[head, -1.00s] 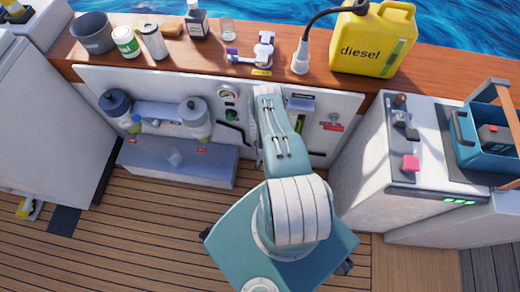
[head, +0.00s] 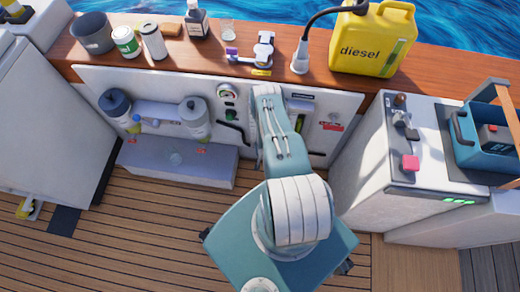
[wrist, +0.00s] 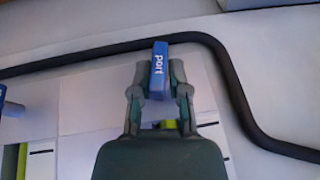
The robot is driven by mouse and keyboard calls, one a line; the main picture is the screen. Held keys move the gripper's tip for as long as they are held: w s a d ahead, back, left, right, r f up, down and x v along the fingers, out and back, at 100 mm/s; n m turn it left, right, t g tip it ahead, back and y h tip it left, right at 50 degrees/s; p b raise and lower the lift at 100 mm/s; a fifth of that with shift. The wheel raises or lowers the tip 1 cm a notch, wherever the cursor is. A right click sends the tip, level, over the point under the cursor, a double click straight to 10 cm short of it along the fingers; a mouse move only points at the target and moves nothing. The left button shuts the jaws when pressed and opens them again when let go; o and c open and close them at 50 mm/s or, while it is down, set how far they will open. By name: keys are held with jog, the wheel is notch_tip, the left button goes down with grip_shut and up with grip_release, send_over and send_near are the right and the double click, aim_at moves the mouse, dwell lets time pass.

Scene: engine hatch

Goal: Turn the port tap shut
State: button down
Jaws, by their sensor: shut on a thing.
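The port tap's blue handle (wrist: 159,70), marked "port", stands between my gripper's fingers in the wrist view. My gripper (wrist: 160,92) is shut on this handle, with one finger on each side. The handle points away from my palm, along the line of the fingers, and its far end reaches past the fingertips. In the head view my own arm hides the gripper and the tap against the white hatch panel (head: 340,102).
A black hose (wrist: 215,45) runs behind the handle and bends down on the right. Part of another blue piece (wrist: 8,108) shows at the left edge. Two filters (head: 195,118) sit left of my arm. A yellow diesel can (head: 372,40) stands on the wooden ledge above.

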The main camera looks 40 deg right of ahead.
jog(key=shift+w, duration=0.1)
dwell(0.7)
jog(key=shift+c, duration=1.5)
grip_release()
jog(key=v, duration=1.2)
